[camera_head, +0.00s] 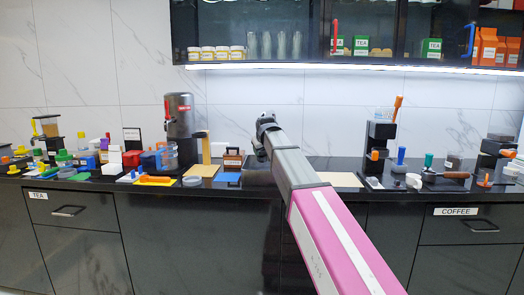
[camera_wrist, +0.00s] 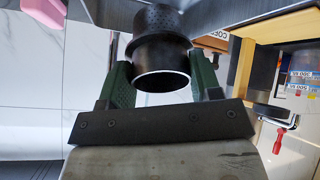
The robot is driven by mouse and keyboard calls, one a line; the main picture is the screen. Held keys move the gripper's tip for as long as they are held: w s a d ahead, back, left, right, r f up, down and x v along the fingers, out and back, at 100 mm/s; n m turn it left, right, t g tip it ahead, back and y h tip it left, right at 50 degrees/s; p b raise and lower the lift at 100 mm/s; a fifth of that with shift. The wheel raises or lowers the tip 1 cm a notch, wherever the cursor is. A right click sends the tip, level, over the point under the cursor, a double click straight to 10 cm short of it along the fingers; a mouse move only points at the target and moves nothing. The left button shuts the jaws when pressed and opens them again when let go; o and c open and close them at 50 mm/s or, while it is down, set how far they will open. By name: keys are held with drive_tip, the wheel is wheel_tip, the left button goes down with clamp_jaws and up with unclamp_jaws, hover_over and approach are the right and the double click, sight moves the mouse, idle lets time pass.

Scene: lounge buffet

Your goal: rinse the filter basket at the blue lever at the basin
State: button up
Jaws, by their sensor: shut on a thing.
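My gripper (camera_wrist: 160,84) is shut on the filter basket (camera_wrist: 163,52), a dark round cup with a dotted upper part and a bright lower rim. The green fingers press on its two sides. In the head view my gripper (camera_head: 264,132) is raised above the counter, in front of the wall right of the steel urn. The basket cannot be made out there. I cannot pick out the blue lever or the basin for certain; my arm covers the counter's middle.
The dark counter (camera_head: 228,186) carries tea things and a steel urn (camera_head: 180,117) at left. A coffee machine (camera_head: 379,143) and coffee tools stand at right. A wall cabinet (camera_head: 290,30) hangs above. A red-handled item (camera_wrist: 280,139) shows in the wrist view.

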drive_tip(key=shift+w, duration=0.2)
drive_tip(key=shift+d, duration=0.2)
idle(0.3)
drive_tip(key=shift+d, duration=0.45)
drive_tip(key=shift+a, duration=0.15)
drive_tip(key=shift+a, duration=0.45)
drive_tip(key=shift+d, duration=0.2)
drive_tip(key=shift+d, duration=0.4)
drive_tip(key=shift+s, duration=0.1)
